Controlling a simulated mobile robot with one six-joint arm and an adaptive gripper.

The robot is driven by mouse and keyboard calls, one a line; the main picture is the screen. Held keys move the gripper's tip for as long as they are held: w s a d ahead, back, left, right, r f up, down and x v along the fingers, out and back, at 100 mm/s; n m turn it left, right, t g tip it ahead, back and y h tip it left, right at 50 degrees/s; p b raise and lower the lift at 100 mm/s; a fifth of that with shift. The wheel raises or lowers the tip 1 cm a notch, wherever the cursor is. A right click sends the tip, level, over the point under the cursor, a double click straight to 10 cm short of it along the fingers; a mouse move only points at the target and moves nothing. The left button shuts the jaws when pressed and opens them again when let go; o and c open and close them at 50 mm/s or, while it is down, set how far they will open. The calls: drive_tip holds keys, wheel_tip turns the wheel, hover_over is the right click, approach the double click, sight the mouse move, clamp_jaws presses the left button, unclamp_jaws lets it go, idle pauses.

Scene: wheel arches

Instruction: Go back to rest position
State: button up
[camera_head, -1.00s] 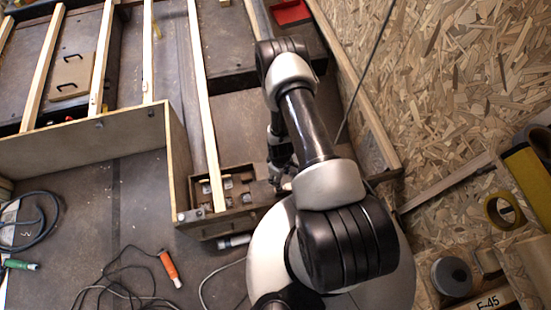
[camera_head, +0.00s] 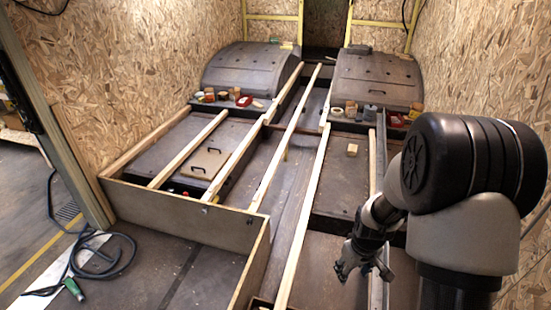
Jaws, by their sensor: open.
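My gripper (camera_head: 354,272) shows at the lower right of the head view, at the end of my dark arm, with its fingers pointing down and left. Its jaws are open and I see nothing between them. It hangs just right of a long wooden beam (camera_head: 305,208), above the dark floor panels. My arm's large black and grey joint fills the right side of the view and hides the wall and floor behind it.
Two dark wheel arches (camera_head: 249,72) (camera_head: 377,80) stand at the back with small items around them. A low panel (camera_head: 185,212) and several wooden beams divide the floor. A coiled cable (camera_head: 85,258) lies at the lower left. Chipboard walls (camera_head: 120,75) border the space.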

drive_tip(key=s+a+r+m+t, duration=0.1)
drive_tip(key=s+r, duration=0.1)
drive_tip(key=r, duration=0.5)
drive_tip(key=s+a+r, duration=0.2)
drive_tip(key=r, duration=0.4)
drive_tip(key=s+a+r+m+t, duration=0.1)
drive_tip(key=s+a+r, duration=0.1)
drive_tip(key=s+r, duration=0.5)
drive_tip(key=s+a+r+m, duration=0.1)
drive_tip(key=s+a+r, duration=0.1)
drive_tip(key=s+r, duration=0.4)
drive_tip(key=s, duration=0.5)
drive_tip(key=shift+s+a+r+t, duration=0.2)
drive_tip(key=shift+s+r+t, duration=0.05)
drive_tip(key=shift+r+t, duration=0.15)
drive_tip(key=shift+w, duration=0.15)
